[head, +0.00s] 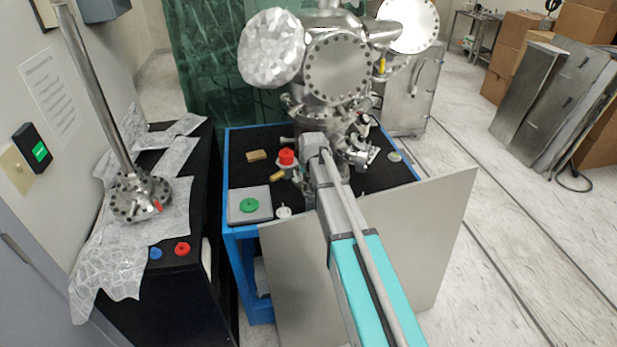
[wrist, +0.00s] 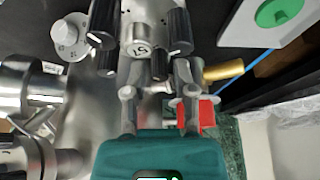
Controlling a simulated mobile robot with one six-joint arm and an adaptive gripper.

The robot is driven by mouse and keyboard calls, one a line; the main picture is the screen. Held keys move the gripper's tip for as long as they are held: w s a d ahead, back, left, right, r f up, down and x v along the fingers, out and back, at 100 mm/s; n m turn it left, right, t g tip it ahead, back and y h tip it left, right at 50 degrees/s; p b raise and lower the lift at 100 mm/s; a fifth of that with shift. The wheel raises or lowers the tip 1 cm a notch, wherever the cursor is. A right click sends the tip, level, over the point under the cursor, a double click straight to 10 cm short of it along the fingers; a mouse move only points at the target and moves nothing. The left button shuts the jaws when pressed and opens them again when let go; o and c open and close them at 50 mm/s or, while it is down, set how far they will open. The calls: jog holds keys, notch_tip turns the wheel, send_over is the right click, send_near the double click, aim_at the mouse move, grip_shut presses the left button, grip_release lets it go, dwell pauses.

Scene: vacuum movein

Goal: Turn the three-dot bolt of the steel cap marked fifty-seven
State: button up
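In the wrist view, a steel cap (wrist: 143,15) carries a round label (wrist: 140,47) that appears upside down and reads as 57. Several dark knobs or bolt heads with pale marks stand around it: one at the upper left (wrist: 103,20), one at the right (wrist: 180,32), and a smaller one (wrist: 160,66) just right of the label. I cannot make out which one bears three dots. My gripper (wrist: 158,92) has its two grey fingers apart, just below the label and the smaller knob. The head view hides the fingertips behind my arm.
A red part (head: 287,157), a brass cylinder (wrist: 222,70), a white knob (head: 284,211) and a green disc (head: 249,205) on a grey plate lie near on the black tabletop (head: 240,170). A steel vacuum chamber (head: 340,68) stands behind. A side bench (head: 195,225) is at left.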

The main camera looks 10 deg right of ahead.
grip_shut()
dwell(0.3)
jog(key=shift+m+h, duration=0.6)
jog(key=shift+m, duration=0.9)
grip_release()
